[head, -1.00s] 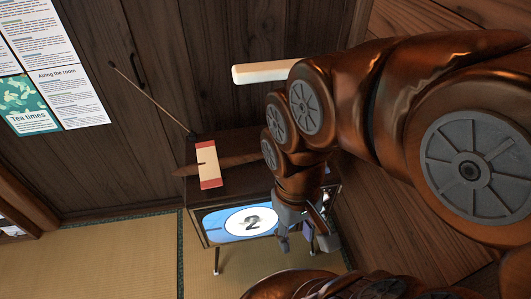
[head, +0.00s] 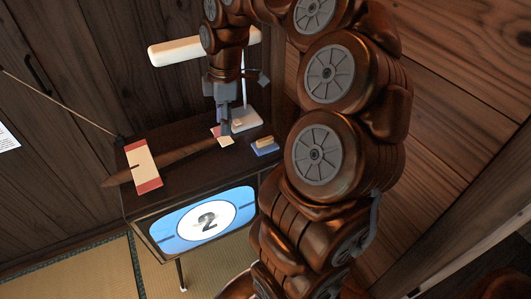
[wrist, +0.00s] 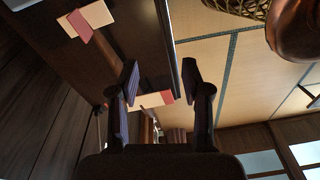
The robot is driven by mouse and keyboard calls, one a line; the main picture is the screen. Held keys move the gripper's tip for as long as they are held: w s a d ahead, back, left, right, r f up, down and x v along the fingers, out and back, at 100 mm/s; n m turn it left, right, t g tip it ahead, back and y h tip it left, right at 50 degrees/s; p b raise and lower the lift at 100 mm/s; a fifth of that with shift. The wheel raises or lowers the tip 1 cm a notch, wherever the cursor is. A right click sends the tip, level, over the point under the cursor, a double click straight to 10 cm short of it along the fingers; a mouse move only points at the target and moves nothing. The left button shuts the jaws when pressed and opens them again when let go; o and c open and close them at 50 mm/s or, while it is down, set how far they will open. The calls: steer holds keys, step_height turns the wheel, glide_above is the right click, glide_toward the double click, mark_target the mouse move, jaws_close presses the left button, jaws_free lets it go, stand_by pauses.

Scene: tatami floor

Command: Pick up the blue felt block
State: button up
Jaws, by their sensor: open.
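The blue felt block (head: 265,148) has a tan, wood-coloured upper part and lies near the right end of the dark television cabinet top (head: 190,195). My gripper (head: 226,126) points down over the cabinet top, left of the block and apart from it. Its fingers are open in the wrist view (wrist: 160,82), with no block between them. I cannot make out the block in the wrist view. A cream card with a red edge shows beyond the fingertips there (wrist: 154,99).
A cream band with red ends (head: 145,165) lies across a long brown wooden piece (head: 185,155) on the cabinet. A white lamp (head: 190,48) stands behind, its base (head: 243,121) close to my gripper. A thin stick (head: 60,102) leans on the left. The wooden wall rises at right.

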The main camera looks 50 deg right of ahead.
steer(key=w+d+f+n+b, duration=0.1)
steer(key=d+f+b, duration=0.1)
steer(key=d+f, duration=0.45)
steer(key=n+b, duration=0.1)
glide_above(266, 139)
step_height(266, 139, down, 3)
steer(key=shift+d+r, duration=0.1)
steer(key=shift+w+f, duration=0.1)
steer(key=shift+f, duration=3.75)
jaws_close()
